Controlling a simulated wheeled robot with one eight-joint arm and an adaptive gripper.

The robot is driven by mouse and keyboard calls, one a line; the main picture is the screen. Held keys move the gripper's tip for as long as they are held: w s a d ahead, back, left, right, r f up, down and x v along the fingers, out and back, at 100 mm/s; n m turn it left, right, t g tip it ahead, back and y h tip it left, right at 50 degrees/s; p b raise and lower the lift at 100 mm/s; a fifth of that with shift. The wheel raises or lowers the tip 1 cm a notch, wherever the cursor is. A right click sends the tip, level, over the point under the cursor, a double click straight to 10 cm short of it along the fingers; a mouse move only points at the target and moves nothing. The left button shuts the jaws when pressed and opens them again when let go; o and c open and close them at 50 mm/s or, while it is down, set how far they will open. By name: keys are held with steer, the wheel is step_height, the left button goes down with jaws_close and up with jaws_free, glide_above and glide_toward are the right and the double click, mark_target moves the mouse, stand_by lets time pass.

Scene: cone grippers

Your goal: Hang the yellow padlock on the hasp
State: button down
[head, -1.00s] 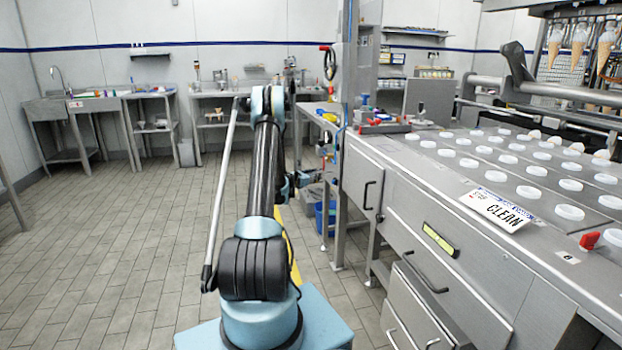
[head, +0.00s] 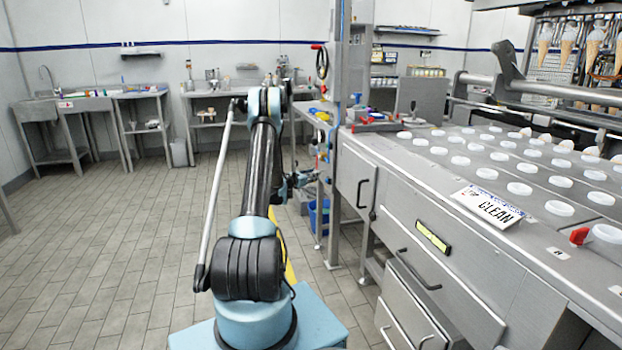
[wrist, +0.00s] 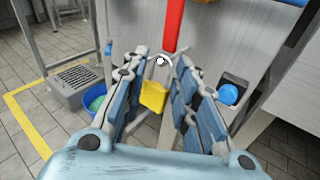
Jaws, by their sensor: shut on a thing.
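The yellow padlock (wrist: 153,96) hangs between the blue fingers of my gripper (wrist: 163,68) in the wrist view. Its pale curved shackle (wrist: 162,61) shows above the body, near the fingertips. The fingers are shut on the padlock, though the exact contact is hard to see. A red upright bar (wrist: 173,25) stands just beyond the shackle, against a grey panel. I cannot make out the hasp for certain. In the head view my gripper (head: 302,179) is small and partly hidden behind my arm, near the end of the steel machine; the padlock cannot be made out there.
A blue bucket (wrist: 95,100) stands low at the left in the wrist view, beside a grey grated step (wrist: 78,78). A blue round knob (wrist: 228,94) is on the right. The steel machine (head: 400,220) fills the right side of the head view. Tiled floor at left is clear.

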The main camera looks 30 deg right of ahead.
steer(key=c, duration=1.2)
jaws_free()
steer(key=shift+a, duration=0.1)
steer(key=v, duration=1.2)
steer(key=s+a+r+m+y, duration=0.35)
steer(key=a+r+m, duration=0.25)
steer(key=a+r, duration=0.4)
steer(key=s+a+r+m+g+y, duration=0.1)
steer(key=s+a+r+m+y, duration=0.35)
steer(key=s+a, duration=0.65)
steer(key=s+a+f+m+y, duration=0.1)
steer(key=s+a+m+y, duration=0.1)
steer(key=s+a, duration=0.7)
steer(key=s+a+f+m+g+y, duration=0.1)
steer(key=s+a+f+m+y, duration=0.1)
steer(key=s+a, duration=0.7)
steer(key=s+a+f+m+g+y, duration=0.1)
steer(key=s+a+m, duration=0.5)
steer(key=s, duration=0.9)
steer(key=a+f+y, duration=0.1)
steer(key=a+y, duration=0.1)
steer(key=a, duration=0.1)
steer(key=shift+f+y, duration=0.2)
steer(key=shift+y, duration=0.1)
